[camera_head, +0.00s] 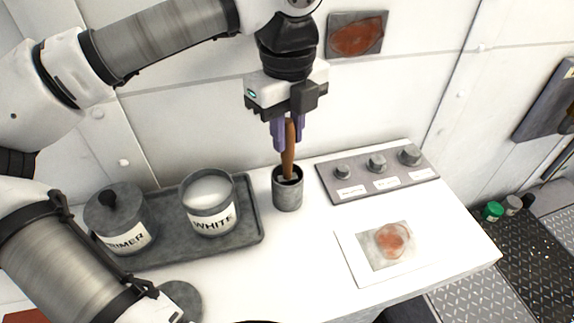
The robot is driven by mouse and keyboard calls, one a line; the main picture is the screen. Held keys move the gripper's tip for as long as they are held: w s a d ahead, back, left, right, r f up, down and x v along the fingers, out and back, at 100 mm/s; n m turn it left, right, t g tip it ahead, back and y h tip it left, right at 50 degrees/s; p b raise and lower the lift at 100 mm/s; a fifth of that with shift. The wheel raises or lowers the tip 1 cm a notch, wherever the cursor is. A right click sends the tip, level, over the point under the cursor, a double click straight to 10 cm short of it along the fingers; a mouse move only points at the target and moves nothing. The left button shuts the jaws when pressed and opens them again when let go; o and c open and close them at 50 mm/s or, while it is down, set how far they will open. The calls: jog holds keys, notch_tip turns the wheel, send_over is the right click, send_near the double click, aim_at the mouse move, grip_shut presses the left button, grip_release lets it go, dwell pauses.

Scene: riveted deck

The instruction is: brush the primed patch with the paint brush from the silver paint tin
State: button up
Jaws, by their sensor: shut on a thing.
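My gripper (288,143) points down over the table and is shut on the brown handle of the paint brush (289,160). The brush stands nearly upright, its lower end hidden inside a small grey metal cup (288,195). I see no label on this cup, so I cannot tell if it is the silver paint tin. An open tin marked WHITE (212,222) holds white paint. A closed tin reads PRIMER (124,237). A white card (356,264) at right bears a grey square with a reddish blotch (392,240); I cannot tell if this is the primed patch.
The two tins stand on a dark tray (250,225) at left. A round grey lid (182,297) lies in front. A grey plate (330,181) with several knobs and labels is at the back right. A rusty panel (357,36) is on the wall. The table's front middle is clear.

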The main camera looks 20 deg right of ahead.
jog(key=shift+r+p, duration=2.75)
jog(key=shift+r, duration=1.7)
jog(key=shift+s+f, duration=0.1)
